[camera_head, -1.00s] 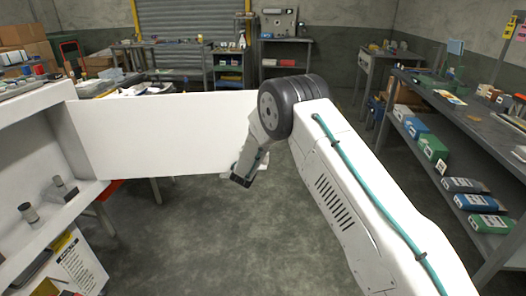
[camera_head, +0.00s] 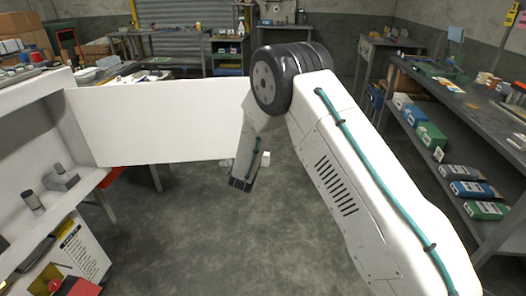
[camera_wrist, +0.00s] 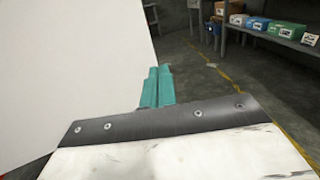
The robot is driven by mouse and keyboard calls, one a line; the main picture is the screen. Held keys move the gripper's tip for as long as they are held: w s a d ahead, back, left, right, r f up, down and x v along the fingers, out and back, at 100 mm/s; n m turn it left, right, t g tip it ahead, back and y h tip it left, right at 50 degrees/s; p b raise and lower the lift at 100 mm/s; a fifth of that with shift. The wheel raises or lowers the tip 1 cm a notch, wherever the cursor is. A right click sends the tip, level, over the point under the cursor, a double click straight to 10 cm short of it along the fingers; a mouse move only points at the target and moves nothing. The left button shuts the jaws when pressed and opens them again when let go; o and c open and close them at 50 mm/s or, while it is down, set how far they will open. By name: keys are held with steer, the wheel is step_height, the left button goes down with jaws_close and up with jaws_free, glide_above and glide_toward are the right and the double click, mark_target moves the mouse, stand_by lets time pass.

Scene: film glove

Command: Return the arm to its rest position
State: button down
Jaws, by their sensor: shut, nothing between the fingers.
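My arm reaches forward from the lower right of the head view, bends at the dark round joint, and its forearm hangs downward. In the wrist view my gripper (camera_wrist: 157,88) shows as two teal fingers lying side by side, shut with nothing between them. The gripper's fingertips are hard to make out in the head view, where the wrist end hangs over the open floor. A large white panel (camera_head: 150,120) stands left of the forearm, and a white surface also fills the left of the wrist view (camera_wrist: 70,60).
A white cabinet (camera_head: 25,110) with small grey parts on its shelf stands at the left. A metal rack (camera_head: 480,120) with blue and green boxes (camera_head: 432,135) stands at the right. Workbenches line the back. Grey concrete floor (camera_head: 230,240) lies open in the middle.

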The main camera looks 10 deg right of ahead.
steer(key=s+d+m+g+h, duration=0.4)
steer(key=s+d+m+g, duration=0.25)
steer(key=s, duration=0.55)
steer(key=s+d+r+m+g, duration=0.4)
steer(key=s+m, duration=0.1)
steer(key=s, duration=0.3)
steer(key=s+d+r+m+g, duration=0.3)
steer(key=s+r+m+g, duration=0.15)
steer(key=s, duration=0.25)
steer(key=s+a+r+m+y, duration=0.2)
steer(key=s+r+m+y, duration=0.2)
steer(key=s, duration=0.5)
steer(key=s+a+r+m+y, duration=0.2)
steer(key=s+r+m+y, duration=0.2)
steer(key=s, duration=0.5)
steer(key=s+a+r+m+y, duration=0.2)
steer(key=s+r+m+y, duration=0.2)
steer(key=s, duration=0.6)
steer(key=shift+a+r+m+t+y, duration=0.3)
steer(key=shift+r+m+y, duration=0.1)
steer(key=shift+r+m, duration=0.75)
